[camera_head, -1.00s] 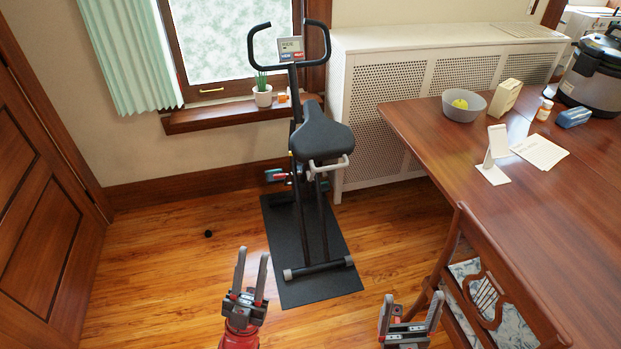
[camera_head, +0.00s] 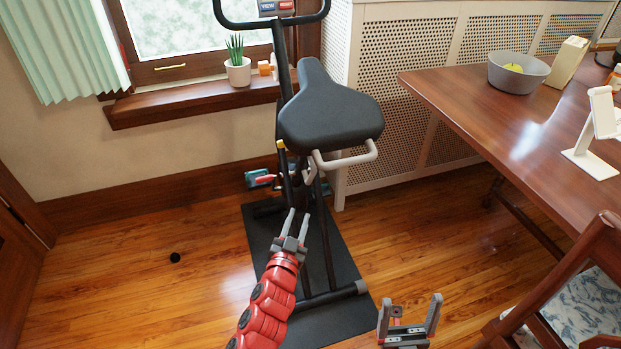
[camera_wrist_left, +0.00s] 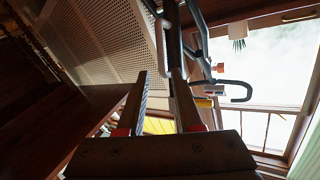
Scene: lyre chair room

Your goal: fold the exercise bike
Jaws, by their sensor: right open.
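The exercise bike stands upright on a black mat (camera_head: 345,325), its black seat (camera_head: 328,112) facing me and its handlebar (camera_head: 245,24) cut off by the top edge of the head view. A light grey handle (camera_head: 350,160) sits under the seat. A small yellow-tipped part (camera_head: 281,145) shows left of it on the frame. My left gripper (camera_head: 299,215) is open, in front of the bike's lower frame and below the seat. In the left wrist view, its fingers (camera_wrist_left: 157,76) point toward the dark bike tubes; contact cannot be told. My right gripper (camera_head: 410,308) is open and empty, right of the mat.
A wooden table (camera_head: 470,95) with a grey bowl (camera_head: 517,72) and a white stand (camera_head: 597,130) is at the right. A chair (camera_head: 570,285) stands in front of it. A radiator cover (camera_head: 395,95) is behind the bike. The floor at left is clear except a small black ball (camera_head: 175,257).

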